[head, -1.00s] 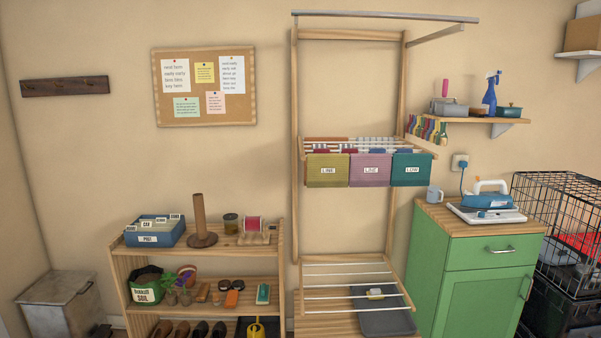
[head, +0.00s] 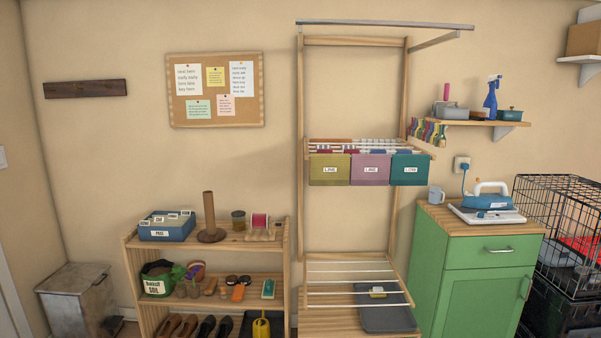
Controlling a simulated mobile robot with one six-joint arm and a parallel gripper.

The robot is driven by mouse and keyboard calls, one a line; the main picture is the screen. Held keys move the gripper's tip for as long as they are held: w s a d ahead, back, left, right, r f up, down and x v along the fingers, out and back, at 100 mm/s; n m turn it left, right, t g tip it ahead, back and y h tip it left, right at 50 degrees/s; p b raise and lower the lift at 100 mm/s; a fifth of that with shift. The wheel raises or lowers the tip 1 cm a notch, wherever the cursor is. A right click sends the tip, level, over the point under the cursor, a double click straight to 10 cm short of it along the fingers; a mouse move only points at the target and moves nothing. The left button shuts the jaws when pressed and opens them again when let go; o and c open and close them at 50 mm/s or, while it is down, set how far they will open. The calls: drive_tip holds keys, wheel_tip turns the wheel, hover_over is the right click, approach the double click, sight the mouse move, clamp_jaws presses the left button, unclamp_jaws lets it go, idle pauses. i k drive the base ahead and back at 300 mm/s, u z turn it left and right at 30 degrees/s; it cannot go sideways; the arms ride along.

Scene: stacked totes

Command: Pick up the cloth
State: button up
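I cannot make out a cloth for certain. Red and blue items, too small to identify, show above three labelled bins, olive (head: 330,176), mauve (head: 371,175) and teal (head: 410,175), that hang side by side on the wooden rack. A small yellow and white item (head: 377,292), which I cannot identify, lies at the lower bars above a grey tray (head: 388,320). My gripper is not in view.
A wooden shelf (head: 215,244) with a blue card box (head: 167,228), shoes and pots stands left of the rack. A green cabinet (head: 487,290) bearing an iron (head: 483,198) stands right, beside a black wire crate (head: 560,215). A metal bin (head: 78,300) stands at left.

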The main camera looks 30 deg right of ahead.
sight(326, 169)
drive_tip(key=u, duration=0.1)
drive_tip(key=i, duration=1)
drive_tip(key=u, duration=0.1)
drive_tip(key=k, duration=0.95)
drive_tip(key=z, duration=0.2)
drive_tip(key=i, duration=0.7)
drive_tip(key=u, duration=0.05)
